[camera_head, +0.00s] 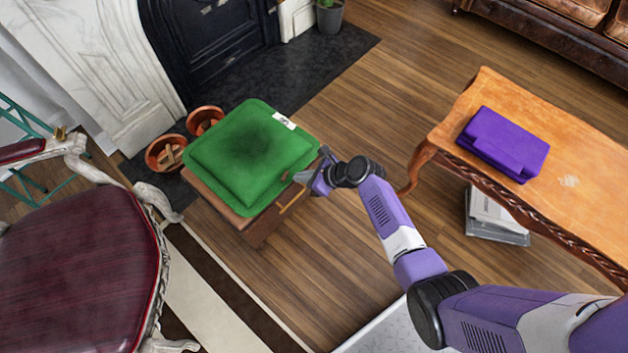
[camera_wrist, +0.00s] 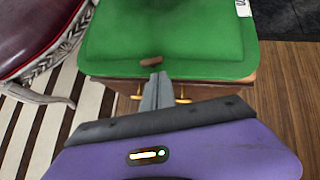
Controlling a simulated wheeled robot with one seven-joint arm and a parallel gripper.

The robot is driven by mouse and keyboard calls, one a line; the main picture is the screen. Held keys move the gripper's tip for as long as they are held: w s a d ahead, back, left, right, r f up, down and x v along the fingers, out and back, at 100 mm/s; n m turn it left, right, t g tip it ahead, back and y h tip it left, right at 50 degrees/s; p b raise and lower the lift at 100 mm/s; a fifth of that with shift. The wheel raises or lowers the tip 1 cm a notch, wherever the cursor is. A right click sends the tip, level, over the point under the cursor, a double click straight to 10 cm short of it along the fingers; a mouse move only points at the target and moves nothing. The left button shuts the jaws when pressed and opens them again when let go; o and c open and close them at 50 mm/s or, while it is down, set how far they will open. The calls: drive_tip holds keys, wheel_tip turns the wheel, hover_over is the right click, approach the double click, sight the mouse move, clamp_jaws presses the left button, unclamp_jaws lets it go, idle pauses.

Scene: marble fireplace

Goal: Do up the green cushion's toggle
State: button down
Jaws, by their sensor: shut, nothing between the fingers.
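The green cushion (camera_head: 250,150) lies flat on a small wooden stand with a white tag at its far right corner. It also shows in the wrist view (camera_wrist: 200,60). A small brown toggle (camera_wrist: 151,62) sits near the cushion's near edge in the wrist view. I cannot tell whether it is through a loop. My gripper (camera_head: 305,178) is at the cushion's right edge in the head view. In the wrist view its fingers (camera_wrist: 157,78) are shut and empty, their tips just below the toggle. I cannot tell whether they touch it.
The wooden stand (camera_head: 225,207) has a brass handle on its front. A red armchair (camera_head: 75,265) stands at left, with terracotta pots (camera_head: 166,153) behind the stand. A wooden table (camera_head: 580,165) with a purple folded item (camera_head: 503,143) is at right. Bare floor (camera_head: 345,260) lies between.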

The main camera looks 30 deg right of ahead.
sight(289, 172)
drive_tip(key=shift+w+a, duration=0.4)
drive_tip(key=shift+w, duration=0.4)
drive_tip(key=shift+w+d+b, duration=0.2)
drive_tip(key=shift+b, duration=0.1)
idle(0.5)
drive_tip(key=shift+w+d+n+g+y+b, duration=0.2)
drive_tip(key=shift+n+g+y, duration=0.25)
drive_tip(key=shift+n, duration=0.3)
drive_tip(key=shift+w+a+n+g+y+b, duration=0.1)
drive_tip(key=shift+n+g+y+b, duration=0.2)
drive_tip(key=shift+n+y, duration=0.35)
drive_tip(key=shift+w+d+f+n+g+y+b, duration=0.15)
drive_tip(key=shift+n+g+y+b, duration=0.35)
drive_tip(key=shift+n+b, duration=0.4)
drive_tip(key=shift+w+d+n+g+y+b, duration=0.1)
drive_tip(key=shift+w+n+g+y+b, duration=0.1)
drive_tip(key=shift+n+g+b, duration=0.35)
drive_tip(key=shift+w+n+g+y+b, duration=0.2)
drive_tip(key=shift+n+g+b, duration=0.1)
drive_tip(key=shift+n+b, duration=0.3)
drive_tip(key=shift+w+n+g+y+b, duration=0.3)
drive_tip(key=shift+n+g+b, duration=0.8)
drive_tip(key=shift+b, duration=0.9)
drive_tip(key=shift+w+n+g+b, duration=0.15)
drive_tip(key=shift+n+g+b, duration=0.55)
drive_tip(key=shift+n+b, duration=0.45)
